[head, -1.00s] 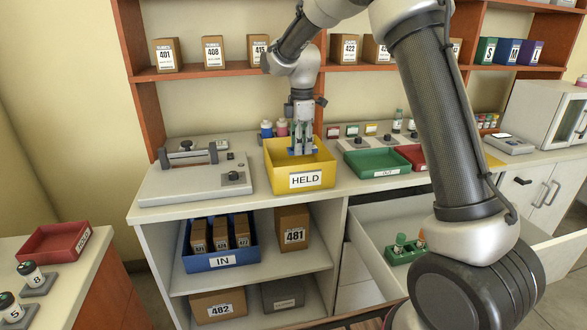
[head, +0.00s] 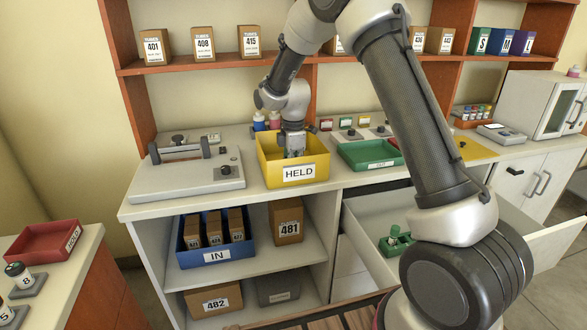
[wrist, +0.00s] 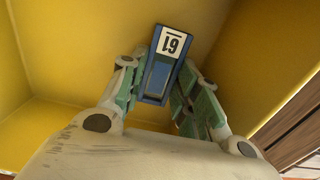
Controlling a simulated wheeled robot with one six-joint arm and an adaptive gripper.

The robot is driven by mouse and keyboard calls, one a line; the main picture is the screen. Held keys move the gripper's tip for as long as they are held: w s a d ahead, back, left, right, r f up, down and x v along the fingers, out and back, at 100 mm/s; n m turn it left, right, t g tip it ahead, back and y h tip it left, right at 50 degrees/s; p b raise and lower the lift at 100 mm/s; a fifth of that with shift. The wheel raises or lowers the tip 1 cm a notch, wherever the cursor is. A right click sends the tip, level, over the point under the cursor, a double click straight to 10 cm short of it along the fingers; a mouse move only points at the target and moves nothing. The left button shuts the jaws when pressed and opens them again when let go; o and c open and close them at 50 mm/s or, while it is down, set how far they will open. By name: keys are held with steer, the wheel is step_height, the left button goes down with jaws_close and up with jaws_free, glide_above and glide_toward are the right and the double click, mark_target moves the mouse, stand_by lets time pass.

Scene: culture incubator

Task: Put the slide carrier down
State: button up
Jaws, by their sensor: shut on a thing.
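The slide carrier (wrist: 158,78) is a small blue holder with a white number label, which reads as 61 or, turned over, 19. My gripper (wrist: 155,88) is shut on it, with a green-padded finger on each side. In the head view my gripper (head: 294,153) points down inside the yellow HELD bin (head: 299,173), its fingertips below the rim. The bin's yellow walls and floor surround the carrier in the wrist view. I cannot tell whether the carrier touches the floor. In the head view the bin's front wall mostly hides the carrier.
A grey instrument (head: 187,175) stands left of the bin and a green tray (head: 369,154) right of it. Small bottles (head: 259,122) stand behind the bin. Below are a blue IN bin (head: 205,257) with boxes and an open drawer (head: 365,225) at the right.

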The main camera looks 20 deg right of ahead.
steer(key=o, duration=0.6)
steer(key=shift+f, duration=0.1)
step_height(320, 180, up, 12)
steer(key=s+d+r+m+t, duration=0.1)
steer(key=s+d+r+m, duration=0.45)
steer(key=s+r, duration=0.35)
steer(key=s+d+m+t, duration=0.1)
steer(key=s+d+m, duration=0.2)
steer(key=s, duration=0.6)
steer(key=s+d+r+m+t, duration=0.1)
steer(key=s+d+m, duration=0.2)
steer(key=s, duration=0.6)
steer(key=s+d+m+t, duration=0.1)
steer(key=s+d+m, duration=0.2)
steer(key=s+m, duration=0.3)
steer(key=shift+s+d+r+m, duration=0.15)
steer(key=shift+s, duration=0.65)
steer(key=shift+s+d+r+m, duration=0.1)
steer(key=shift+s, duration=0.65)
